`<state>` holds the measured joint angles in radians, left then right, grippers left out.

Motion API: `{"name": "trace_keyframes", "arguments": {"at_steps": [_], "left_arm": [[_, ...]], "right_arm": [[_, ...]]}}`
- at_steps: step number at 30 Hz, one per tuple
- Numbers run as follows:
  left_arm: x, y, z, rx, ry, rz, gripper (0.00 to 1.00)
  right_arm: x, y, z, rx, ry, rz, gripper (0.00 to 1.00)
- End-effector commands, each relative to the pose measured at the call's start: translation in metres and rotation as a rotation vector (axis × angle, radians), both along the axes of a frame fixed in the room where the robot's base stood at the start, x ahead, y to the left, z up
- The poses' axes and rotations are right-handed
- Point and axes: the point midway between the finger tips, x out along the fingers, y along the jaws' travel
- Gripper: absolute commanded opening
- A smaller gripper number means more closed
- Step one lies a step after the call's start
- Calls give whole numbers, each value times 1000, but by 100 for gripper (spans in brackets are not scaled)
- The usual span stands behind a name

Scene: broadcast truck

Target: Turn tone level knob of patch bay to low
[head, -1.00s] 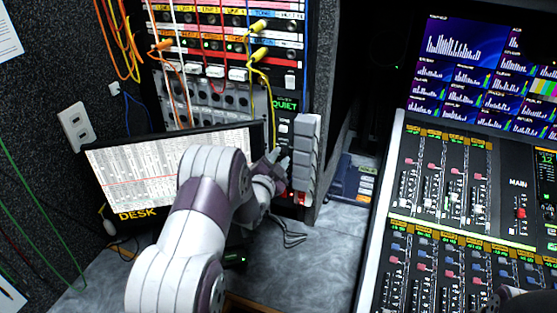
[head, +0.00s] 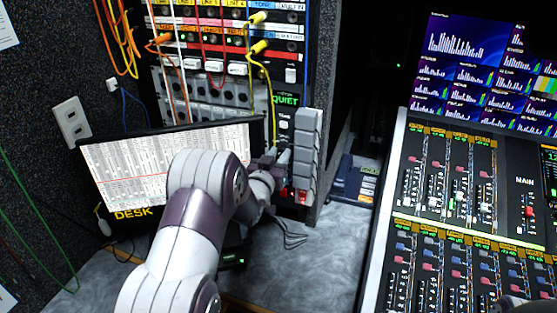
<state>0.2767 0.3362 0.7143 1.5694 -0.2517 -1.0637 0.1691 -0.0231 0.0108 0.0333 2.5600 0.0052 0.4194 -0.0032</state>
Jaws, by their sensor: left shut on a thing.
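The patch bay is the tall rack with rows of jacks and coloured cables (head: 205,92) at the back left. Its narrow black panel (head: 284,112) at the lower right carries a green "QUIET" display and a "TONE" label. My left gripper (head: 277,159) is at the lower part of this panel, just below the label. Its fingers are small and partly merged with the panel, and it is shut on what appears to be the tone level knob. The knob itself is hidden by the fingers, so its setting cannot be read. My right gripper is not in view.
A grey ribbed block (head: 306,150) stands close right of my left gripper. A monitor marked "DESK" (head: 110,180) is behind my left arm. A yellow cable (head: 271,95) hangs beside the panel. The mixing console (head: 455,225) fills the right side.

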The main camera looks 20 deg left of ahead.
Motion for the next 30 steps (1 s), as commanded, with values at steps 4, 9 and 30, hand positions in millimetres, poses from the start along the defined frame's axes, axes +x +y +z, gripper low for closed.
{"name": "trace_keyframes", "arguments": {"at_steps": [4,9,30], "left_arm": [[0,0,-3,-135,-5,0,0],[0,0,-3,-295,-14,1,0],[0,1,-2,-723,-38,0,0]], "right_arm": [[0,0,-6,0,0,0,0],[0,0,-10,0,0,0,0],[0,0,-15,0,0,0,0]]}}
